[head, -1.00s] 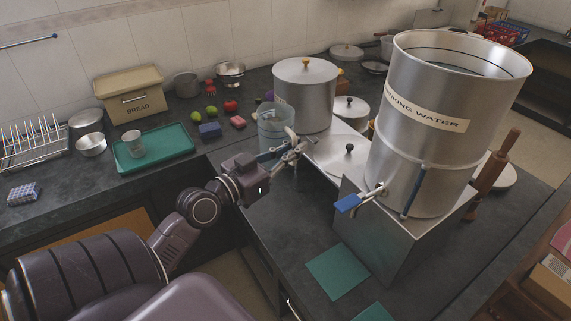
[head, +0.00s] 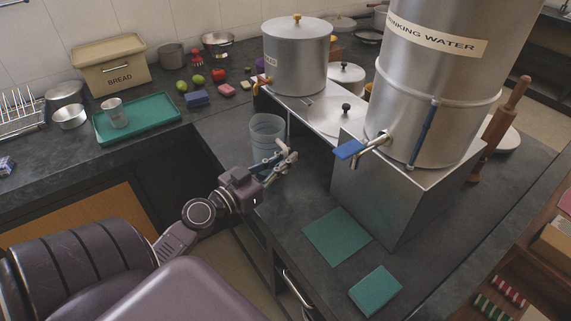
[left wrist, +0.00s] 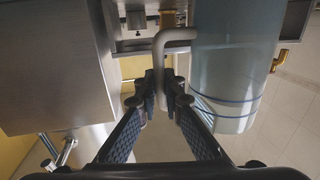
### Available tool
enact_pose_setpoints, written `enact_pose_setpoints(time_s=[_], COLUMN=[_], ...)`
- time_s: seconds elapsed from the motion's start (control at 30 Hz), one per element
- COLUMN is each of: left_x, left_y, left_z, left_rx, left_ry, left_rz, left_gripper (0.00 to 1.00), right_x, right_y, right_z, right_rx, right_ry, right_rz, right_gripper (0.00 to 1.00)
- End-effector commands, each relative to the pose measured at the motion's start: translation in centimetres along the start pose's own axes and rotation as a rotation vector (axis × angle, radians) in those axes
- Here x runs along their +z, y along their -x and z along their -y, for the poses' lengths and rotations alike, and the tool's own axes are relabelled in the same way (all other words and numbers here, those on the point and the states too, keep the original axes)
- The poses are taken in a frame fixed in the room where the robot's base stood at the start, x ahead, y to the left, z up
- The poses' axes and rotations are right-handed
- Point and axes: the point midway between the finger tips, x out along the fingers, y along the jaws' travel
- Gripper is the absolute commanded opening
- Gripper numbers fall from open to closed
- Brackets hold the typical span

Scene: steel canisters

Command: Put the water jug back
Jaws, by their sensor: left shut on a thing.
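The water jug (head: 266,128) is a clear bluish plastic vessel with blue bands. In the head view it is at the counter corner, below and left of the lidded steel pot. My left gripper (head: 284,159) is shut on the jug's handle, on its near right side. In the left wrist view the jug (left wrist: 225,65) is right of centre, and its grey handle (left wrist: 172,36) runs down between the fingertips (left wrist: 160,98). I cannot tell whether the jug's base touches the counter. My right gripper is not in view.
The large drinking water canister (head: 435,85) with a blue-levered tap (head: 350,149) stands on a steel box (head: 390,195). The lidded pot (head: 296,62) stands on a steel stand. A green tray (head: 150,122) holds a metal cup.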

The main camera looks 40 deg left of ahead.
Motion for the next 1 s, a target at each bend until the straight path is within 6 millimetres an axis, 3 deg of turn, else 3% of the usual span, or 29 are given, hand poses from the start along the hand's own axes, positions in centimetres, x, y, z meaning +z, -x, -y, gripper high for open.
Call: enact_pose_setpoints(time_s=[0.1,0.57,0.6,0.73,1.0], left_x=[1.5,2.0,2.0,2.0,1.9], left_y=[-0.1,0.0,0.0,0.0,0.0], left_z=[0.1,0.0,0.0,0.0,0.0], left_rx=[-0.002,0.000,0.000,0.000,0.001], left_ry=[0.001,-0.003,-0.001,-0.001,0.000], left_rz=[-0.004,-0.004,-0.002,-0.001,-0.001], left_gripper=[0.00,0.00,0.12,0.25,0.25], right_x=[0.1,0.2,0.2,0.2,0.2], right_y=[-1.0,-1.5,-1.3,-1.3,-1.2], right_z=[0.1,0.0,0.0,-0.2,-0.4], right_rx=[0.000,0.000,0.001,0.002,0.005], right_ry=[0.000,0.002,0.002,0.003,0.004], right_rz=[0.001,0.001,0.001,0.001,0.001], right_gripper=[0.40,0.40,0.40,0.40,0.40])
